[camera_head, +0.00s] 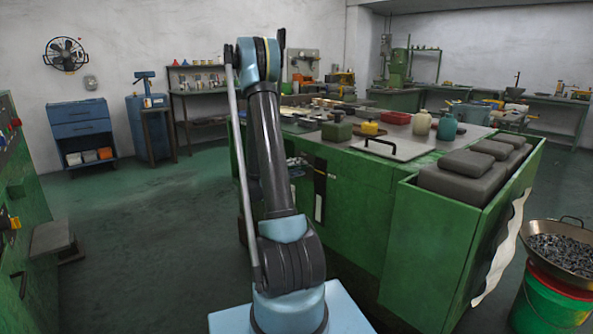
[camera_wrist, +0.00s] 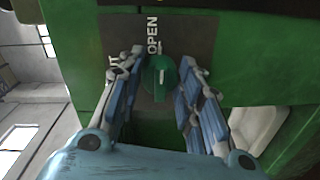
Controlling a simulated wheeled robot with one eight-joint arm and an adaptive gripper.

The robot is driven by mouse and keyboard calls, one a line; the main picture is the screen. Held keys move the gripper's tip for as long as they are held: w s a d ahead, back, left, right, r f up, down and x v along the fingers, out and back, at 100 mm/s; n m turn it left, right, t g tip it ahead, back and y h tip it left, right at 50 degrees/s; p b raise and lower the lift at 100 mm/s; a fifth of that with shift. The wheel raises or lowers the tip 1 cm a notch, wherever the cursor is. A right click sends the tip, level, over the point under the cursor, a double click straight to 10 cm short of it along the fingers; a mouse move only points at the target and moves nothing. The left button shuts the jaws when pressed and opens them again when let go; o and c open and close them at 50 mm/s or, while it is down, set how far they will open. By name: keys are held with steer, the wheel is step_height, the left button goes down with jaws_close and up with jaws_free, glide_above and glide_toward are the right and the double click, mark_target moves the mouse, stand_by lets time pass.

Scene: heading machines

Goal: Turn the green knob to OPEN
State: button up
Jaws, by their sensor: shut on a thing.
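The green knob (camera_wrist: 158,82) sits on a dark plate (camera_wrist: 185,32) on a green machine face in the wrist view. White lettering OPEN stands just above the knob, turned sideways in the picture. Another word left of it is partly hidden by a finger, with only its end showing. The knob's grip runs roughly up and down in the picture, its upper end near OPEN. In the head view the knob and gripper cannot be made out.
In the head view a green workbench (camera_head: 360,208) stands right of my arm, with a green bin holding grey blocks (camera_head: 455,178) and a bucket (camera_head: 545,305) beyond. A green machine (camera_head: 25,200) stands at far left. The floor between is clear.

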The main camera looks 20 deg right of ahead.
steer(key=shift+f, duration=0.1)
steer(key=o, duration=1.1)
steer(key=shift+c, duration=0.2)
steer(key=shift+a, duration=0.1)
steer(key=v, duration=1.1)
steer(key=shift+a, duration=0.35)
steer(key=shift+s, duration=0.1)
